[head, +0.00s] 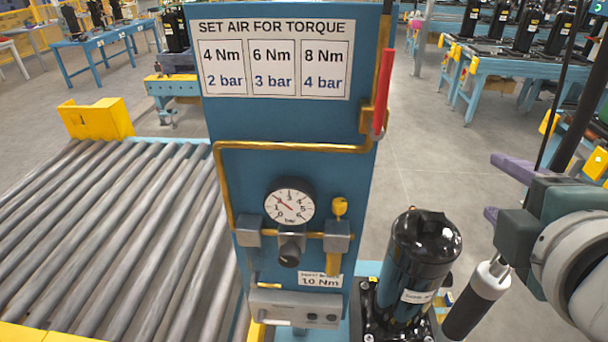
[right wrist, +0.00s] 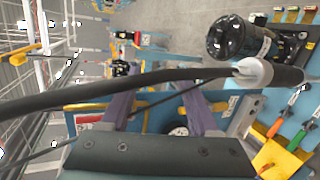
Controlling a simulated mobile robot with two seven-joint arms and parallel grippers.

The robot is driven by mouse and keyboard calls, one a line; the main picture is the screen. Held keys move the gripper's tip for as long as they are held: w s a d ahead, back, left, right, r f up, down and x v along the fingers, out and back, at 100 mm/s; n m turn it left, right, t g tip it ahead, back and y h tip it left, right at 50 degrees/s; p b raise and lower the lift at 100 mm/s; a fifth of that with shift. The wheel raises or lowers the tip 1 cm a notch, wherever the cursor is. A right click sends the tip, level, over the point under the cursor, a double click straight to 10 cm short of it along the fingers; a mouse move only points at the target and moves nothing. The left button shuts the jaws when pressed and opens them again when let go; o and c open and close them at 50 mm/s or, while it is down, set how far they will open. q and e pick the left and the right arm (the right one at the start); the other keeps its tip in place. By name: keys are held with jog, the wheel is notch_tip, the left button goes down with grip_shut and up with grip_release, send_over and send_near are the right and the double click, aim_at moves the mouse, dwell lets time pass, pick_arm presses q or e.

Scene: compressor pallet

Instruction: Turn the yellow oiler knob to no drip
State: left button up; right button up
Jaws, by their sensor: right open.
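The yellow oiler knob (head: 340,206) sits on top of the grey block at the right end of the yellow air pipe, on the blue panel (head: 290,125). A yellow bowl or tube hangs below that block. The round pressure gauge (head: 290,201) is left of the knob, its needle toward the upper left. My right gripper (head: 502,192) is open and empty, well right of the knob and apart from the panel. Its purple fingers stand apart in the right wrist view (right wrist: 158,106), where I cannot make out the knob. My left gripper is not in view.
A black compressor (head: 423,250) stands right of the panel, below and left of my right gripper. A black-and-white cylindrical tool (head: 476,298) hangs beside it, and a dark cable crosses the right wrist view (right wrist: 130,84). A red lever (head: 383,90) is on the panel's right edge. Rollers (head: 110,235) lie left.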

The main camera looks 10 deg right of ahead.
jog(key=w+a+f+n+t+y+b, duration=0.2)
jog(key=w+a+f+n+t+b, duration=0.15)
jog(key=f+n+b, duration=0.4)
jog(key=n+t+y+b, duration=0.2)
jog(key=n+y+b, duration=0.55)
jog(key=n, duration=0.85)
send_near(343, 209)
jog(key=shift+g, duration=0.25)
jog(key=b+x, duration=0.1)
jog(key=x, duration=0.7)
jog(key=shift+w+a+r, duration=0.1)
jog(key=shift+w+r, duration=0.05)
jog(key=shift+w, duration=0.25)
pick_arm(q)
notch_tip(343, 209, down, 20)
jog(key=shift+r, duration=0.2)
pick_arm(e)
jog(key=shift+c, duration=0.4)
jog(key=c, duration=0.3)
grip_shut()
